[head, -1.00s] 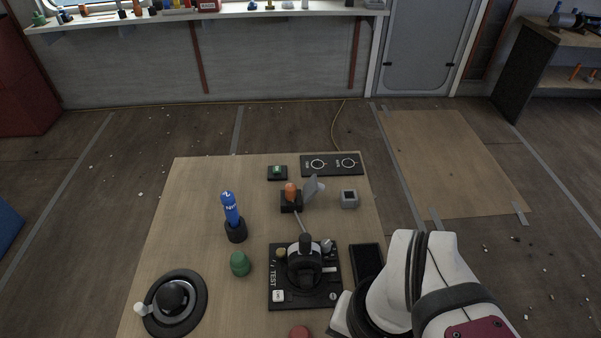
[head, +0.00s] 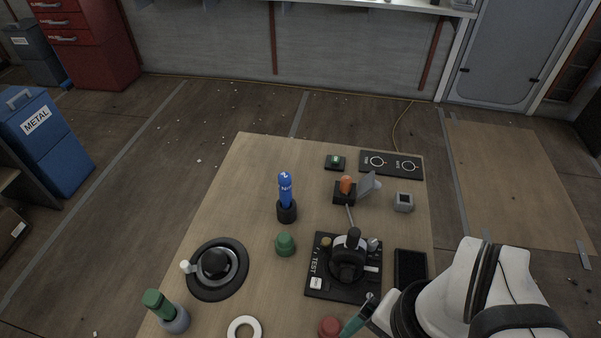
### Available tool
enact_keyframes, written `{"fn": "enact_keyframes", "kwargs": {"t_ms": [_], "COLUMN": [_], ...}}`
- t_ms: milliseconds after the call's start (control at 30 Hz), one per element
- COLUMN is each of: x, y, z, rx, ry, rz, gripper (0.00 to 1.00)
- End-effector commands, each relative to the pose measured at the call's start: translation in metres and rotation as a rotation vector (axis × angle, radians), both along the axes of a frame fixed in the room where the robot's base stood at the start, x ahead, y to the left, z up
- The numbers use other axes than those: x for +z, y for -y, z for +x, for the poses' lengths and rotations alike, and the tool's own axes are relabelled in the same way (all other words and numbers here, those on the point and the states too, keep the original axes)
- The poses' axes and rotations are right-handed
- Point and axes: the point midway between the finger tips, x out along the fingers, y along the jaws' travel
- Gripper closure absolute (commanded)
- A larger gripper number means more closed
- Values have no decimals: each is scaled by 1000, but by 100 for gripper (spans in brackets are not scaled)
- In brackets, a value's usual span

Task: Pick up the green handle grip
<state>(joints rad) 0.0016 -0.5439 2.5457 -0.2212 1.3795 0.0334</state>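A green cylindrical grip (head: 158,304) stands slightly tilted in a grey cup (head: 176,321) at the table's near left corner. A shorter, rounded green knob (head: 285,245) sits mid-table, left of the black TEST joystick panel (head: 318,283). I cannot tell for certain which is the handle grip; the cylinder looks more like one. My gripper (head: 362,313) shows only in part at the bottom edge, as a teal piece beside the red knob (head: 329,327). It is well to the right of the green cylinder. Its fingertips are not clear, and no green grip is in it.
A blue grip in a black holder (head: 287,212) stands upright mid-table. A black round dial (head: 217,265) and a white ring (head: 244,328) lie near the green cylinder. An orange-topped switch (head: 346,187), small grey box (head: 403,202) and black panel (head: 391,165) are farther back. The table's left rear is clear.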

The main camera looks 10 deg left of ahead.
Motion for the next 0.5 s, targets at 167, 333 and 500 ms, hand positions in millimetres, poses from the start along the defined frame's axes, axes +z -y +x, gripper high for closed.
{"fn": "enact_keyframes", "kwargs": {"t_ms": [167,333,500], "x": [20,-6,-44], "y": [-29,-115,-181], "z": [94,205,248], "rx": [-210,-523,-711], "ry": [-49,-57,-41], "rz": [-62,-135,-157], "gripper": [11,11,11]}}
